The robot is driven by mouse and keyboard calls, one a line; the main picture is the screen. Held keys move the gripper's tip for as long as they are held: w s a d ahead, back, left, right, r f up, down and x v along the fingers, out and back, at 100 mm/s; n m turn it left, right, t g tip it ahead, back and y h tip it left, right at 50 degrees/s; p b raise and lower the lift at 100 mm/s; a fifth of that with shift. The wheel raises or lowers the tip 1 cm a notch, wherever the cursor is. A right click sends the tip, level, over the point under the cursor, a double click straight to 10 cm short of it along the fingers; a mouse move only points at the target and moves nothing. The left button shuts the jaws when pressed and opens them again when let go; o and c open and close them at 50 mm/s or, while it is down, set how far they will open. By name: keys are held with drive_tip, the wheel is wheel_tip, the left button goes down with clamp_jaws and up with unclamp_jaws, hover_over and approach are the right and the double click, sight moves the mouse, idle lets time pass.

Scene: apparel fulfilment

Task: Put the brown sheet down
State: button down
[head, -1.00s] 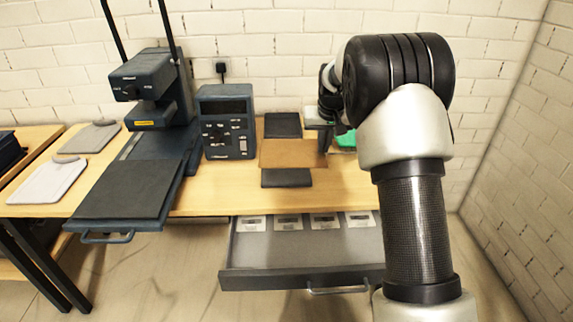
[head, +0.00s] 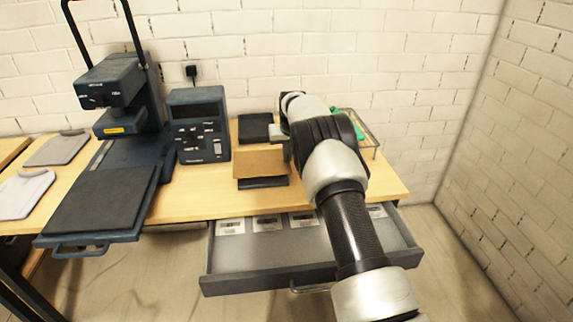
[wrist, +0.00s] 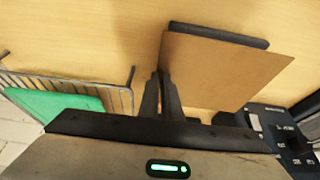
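The brown sheet (head: 258,163) is a flat tan rectangle above the table, just left of my gripper (head: 287,152) in the head view. In the wrist view the sheet (wrist: 225,72) reaches out from my fingers (wrist: 161,98). The two fingers are close together on its near edge, so my gripper is shut on it. The sheet partly covers a dark pad (head: 263,183) at the table's front; the pad's edge (wrist: 215,34) also shows beyond the sheet in the wrist view. Whether the sheet touches the pad is unclear.
Another dark pad (head: 255,127) lies behind. A control box (head: 199,125) and heat press (head: 112,195) stand left. A wire rack (head: 372,140) with a green item (head: 358,127) is right. An open drawer (head: 265,278) holding several labelled cards juts out below the table.

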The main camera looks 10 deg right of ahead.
sight(288, 163)
drive_tip(key=shift+f, duration=1.8)
drive_tip(key=shift+f, duration=0.1)
drive_tip(key=shift+f+b, duration=0.15)
drive_tip(key=shift+b, duration=0.15)
drive_tip(key=c, duration=2)
unclamp_jaws()
